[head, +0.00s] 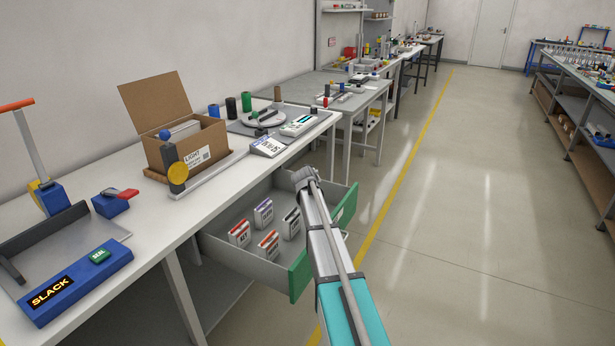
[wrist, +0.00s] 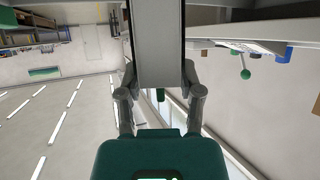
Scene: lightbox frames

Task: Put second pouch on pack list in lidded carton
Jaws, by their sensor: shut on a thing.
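The lidded carton (head: 206,152) is a brown box on the bench with its lid raised and a LIGHT label on its front. Several small upright labelled packs stand in the open drawer: one red-marked (head: 239,233), one purple-marked (head: 263,212), one dark-marked (head: 291,223) and one orange-marked (head: 268,245). My gripper (wrist: 161,92) is shut on a plain grey slab-like thing (wrist: 161,45) in the wrist view; no label shows on it.
The drawer has a green front (head: 300,278). A blue SLACK unit (head: 75,285) with a green SEAL button stands on the bench at left. The floor aisle at right is clear.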

